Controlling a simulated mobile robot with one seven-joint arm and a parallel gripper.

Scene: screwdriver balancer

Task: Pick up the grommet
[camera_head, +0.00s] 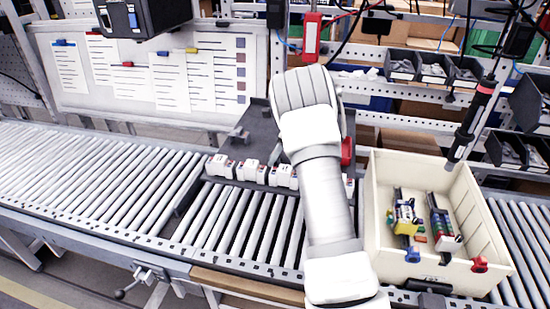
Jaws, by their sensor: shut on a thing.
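My arm reaches up from the bottom of the picture, and its wide white wrist (305,92) is above the conveyor near a dark plate (262,132). The fingers of my gripper are hidden behind the arm, so I cannot see what lies between them. I cannot clearly make out the grommet. A red part (347,151) shows at the right edge of my arm; I cannot tell whether it is held or fixed. A small red piece (480,264) and a blue piece (412,255) are at the near side of the cream bin (378,210).
The bin holds colourful terminal assemblies (404,215). Shelves of dark boxes are behind. The left rollers are clear.

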